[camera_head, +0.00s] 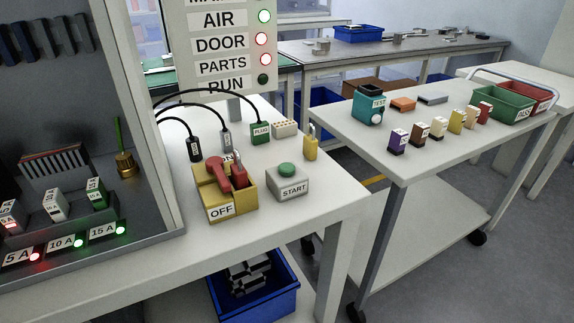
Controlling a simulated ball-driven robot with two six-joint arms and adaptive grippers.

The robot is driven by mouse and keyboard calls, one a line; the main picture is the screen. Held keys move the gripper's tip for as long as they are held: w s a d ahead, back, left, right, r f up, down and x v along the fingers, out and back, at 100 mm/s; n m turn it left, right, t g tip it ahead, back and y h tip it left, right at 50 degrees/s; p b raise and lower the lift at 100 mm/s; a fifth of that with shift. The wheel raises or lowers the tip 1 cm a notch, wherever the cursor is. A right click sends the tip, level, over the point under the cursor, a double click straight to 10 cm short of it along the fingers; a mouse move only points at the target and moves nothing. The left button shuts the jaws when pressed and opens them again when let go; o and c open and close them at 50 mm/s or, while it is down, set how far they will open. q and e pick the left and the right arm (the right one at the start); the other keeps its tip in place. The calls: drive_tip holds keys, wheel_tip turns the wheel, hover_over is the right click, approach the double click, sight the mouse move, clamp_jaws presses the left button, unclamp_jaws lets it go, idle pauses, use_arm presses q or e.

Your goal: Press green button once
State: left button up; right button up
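The green button (287,169) is a round cap on top of a small light-grey box labelled START (289,186). The box sits on the white table (281,223), near its right front edge. The button's top is uncovered, and nothing touches it. Neither of my grippers is in view.
Left of the START box is a yellow OFF switch box (223,200) with a red handle and a red padlock. A cart (452,139) with small blocks stands right.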

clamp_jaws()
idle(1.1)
